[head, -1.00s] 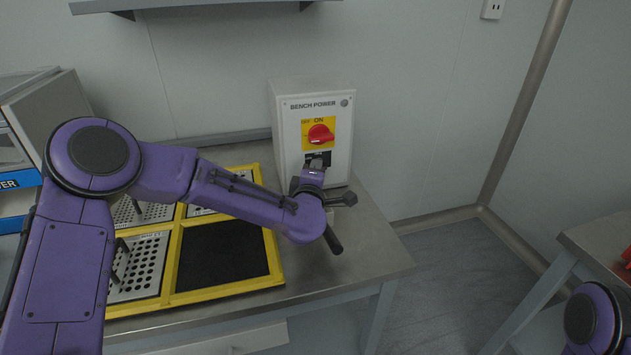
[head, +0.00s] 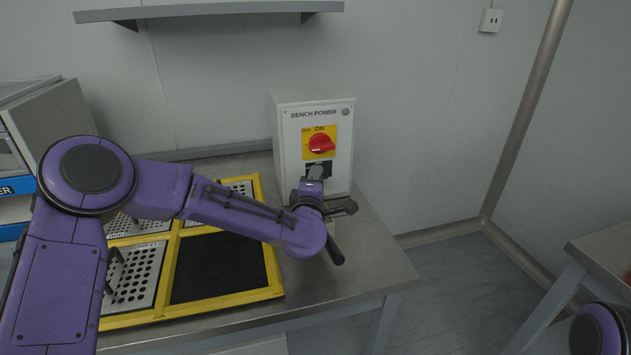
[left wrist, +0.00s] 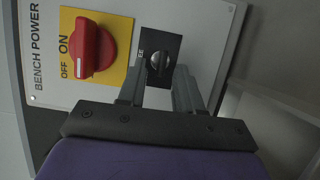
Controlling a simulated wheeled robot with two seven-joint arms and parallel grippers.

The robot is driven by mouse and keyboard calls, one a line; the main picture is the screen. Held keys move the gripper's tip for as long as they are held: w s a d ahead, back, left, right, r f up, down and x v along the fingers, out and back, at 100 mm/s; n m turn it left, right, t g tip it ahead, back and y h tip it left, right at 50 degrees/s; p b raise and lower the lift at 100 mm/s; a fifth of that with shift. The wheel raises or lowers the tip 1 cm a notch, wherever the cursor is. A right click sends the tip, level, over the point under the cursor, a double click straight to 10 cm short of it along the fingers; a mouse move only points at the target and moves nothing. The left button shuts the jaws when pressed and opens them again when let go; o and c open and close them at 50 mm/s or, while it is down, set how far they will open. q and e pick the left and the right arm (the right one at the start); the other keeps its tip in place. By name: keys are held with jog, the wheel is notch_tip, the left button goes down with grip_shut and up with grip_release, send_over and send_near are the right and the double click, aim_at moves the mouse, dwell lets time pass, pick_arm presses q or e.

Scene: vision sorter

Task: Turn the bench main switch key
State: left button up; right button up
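The bench power box (head: 284,140) stands upright on the bench against the wall. Its red rotary knob (head: 321,144) sits on a yellow plate; in the left wrist view the knob (left wrist: 92,48) has its white mark towards OFF. Beside the yellow plate is a black key-switch plate (left wrist: 165,42) with a dark round part (left wrist: 157,61); I cannot make out a key clearly. My left gripper (head: 316,172) is in front of this black plate. In the left wrist view its two fingers (left wrist: 160,78) are apart, one towards each side of the round part. My right gripper is out of view.
A yellow-framed sorting tray (head: 278,277) with perforated plates and a black pad lies on the bench under my left arm. A shelf (head: 220,13) hangs above. A grey cabinet (head: 60,115) stands at left. Another table (head: 605,245) is at right, across open floor.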

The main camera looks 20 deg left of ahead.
pick_arm(q)
jog(key=v, duration=1)
jog(key=shift+s, duration=0.3)
